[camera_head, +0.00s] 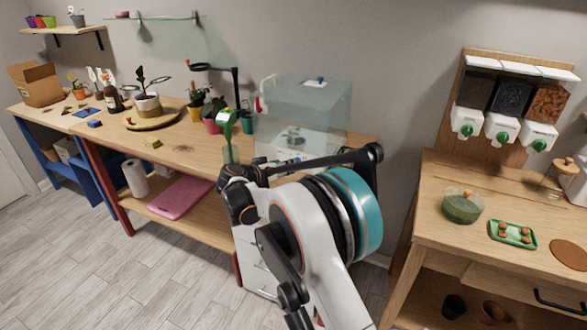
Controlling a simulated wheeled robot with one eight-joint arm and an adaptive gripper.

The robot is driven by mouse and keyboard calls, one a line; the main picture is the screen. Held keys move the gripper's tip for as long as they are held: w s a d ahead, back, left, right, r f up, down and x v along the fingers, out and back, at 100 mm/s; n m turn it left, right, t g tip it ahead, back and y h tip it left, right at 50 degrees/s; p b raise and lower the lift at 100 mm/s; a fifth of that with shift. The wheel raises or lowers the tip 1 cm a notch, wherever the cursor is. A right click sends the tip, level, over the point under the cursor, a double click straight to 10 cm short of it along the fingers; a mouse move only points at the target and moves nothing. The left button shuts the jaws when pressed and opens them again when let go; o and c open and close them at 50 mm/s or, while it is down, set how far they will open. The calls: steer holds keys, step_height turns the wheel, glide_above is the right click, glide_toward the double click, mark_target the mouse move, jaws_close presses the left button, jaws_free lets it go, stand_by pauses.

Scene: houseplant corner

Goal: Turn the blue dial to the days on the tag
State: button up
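I cannot make out a dial with certainty. A small blue piece (318,81) sits on top of the clear box (325,112) on the workbench; it is too small to tell what it is. A small blue block (95,123) lies at the bench's front left. My arm fills the lower middle, in front of the bench. Black parts (239,190) at its far end are near the bench's front edge; the fingers are not clear.
The wooden workbench (180,148) holds potted plants, a brown bottle (113,103) and a round wooden tray (130,123). Floor is clear at left.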

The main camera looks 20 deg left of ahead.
steer(key=b+x, duration=0.1)
steer(key=x, duration=0.5)
jaws_close()
